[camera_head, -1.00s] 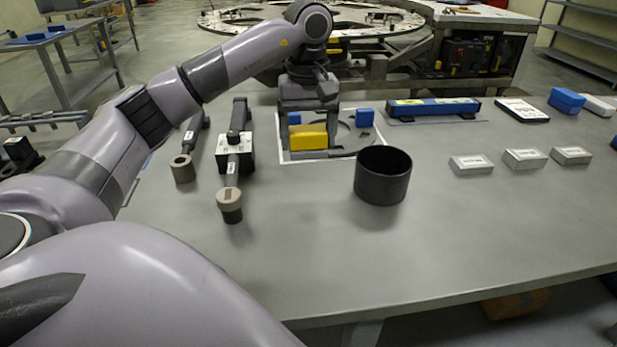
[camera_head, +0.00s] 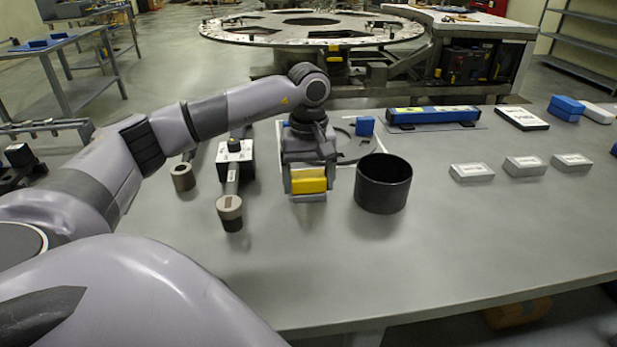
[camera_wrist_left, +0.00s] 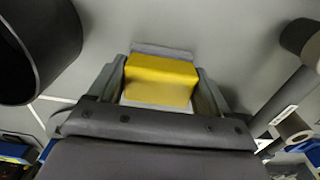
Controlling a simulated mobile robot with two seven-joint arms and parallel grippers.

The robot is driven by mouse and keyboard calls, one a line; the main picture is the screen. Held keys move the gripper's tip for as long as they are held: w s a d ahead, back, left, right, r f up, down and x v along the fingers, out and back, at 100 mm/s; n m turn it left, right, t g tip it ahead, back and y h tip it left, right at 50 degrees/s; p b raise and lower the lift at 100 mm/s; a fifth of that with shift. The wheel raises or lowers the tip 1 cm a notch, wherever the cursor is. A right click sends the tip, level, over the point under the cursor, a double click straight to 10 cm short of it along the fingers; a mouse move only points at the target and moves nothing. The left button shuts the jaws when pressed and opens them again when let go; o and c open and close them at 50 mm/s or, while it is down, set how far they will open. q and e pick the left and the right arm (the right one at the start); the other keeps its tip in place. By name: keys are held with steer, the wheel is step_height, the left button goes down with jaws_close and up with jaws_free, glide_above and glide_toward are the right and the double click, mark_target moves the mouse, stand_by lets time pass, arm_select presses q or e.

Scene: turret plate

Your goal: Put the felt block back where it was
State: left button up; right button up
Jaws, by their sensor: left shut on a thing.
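The yellow block with a grey layer on its underside, which I take for the felt block (camera_head: 309,185), is between the fingers of my left gripper (camera_head: 308,180). The gripper is shut on it, left of the black cup and in front of the white-bordered area (camera_head: 372,158). The left wrist view shows the yellow block (camera_wrist_left: 160,80) between both fingers, with its grey layer (camera_wrist_left: 162,50) along the far edge. It appears to be a little above the table; the exact gap is hard to tell. My right gripper is not in view.
A black open cylinder (camera_head: 383,184) stands close to the right of the gripper. A tool with a round tan end (camera_head: 230,208) lies to the left. Several pale labelled boxes (camera_head: 471,172) stand at right. The table's front middle (camera_head: 400,260) is clear.

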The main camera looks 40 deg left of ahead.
mark_target(308, 176)
arm_select(q)
steer(key=o, duration=0.9)
steer(key=shift+o, duration=0.2)
steer(key=shift+r, duration=0.1)
step_height(308, 176, up, 12)
steer(key=shift+p, duration=0.45)
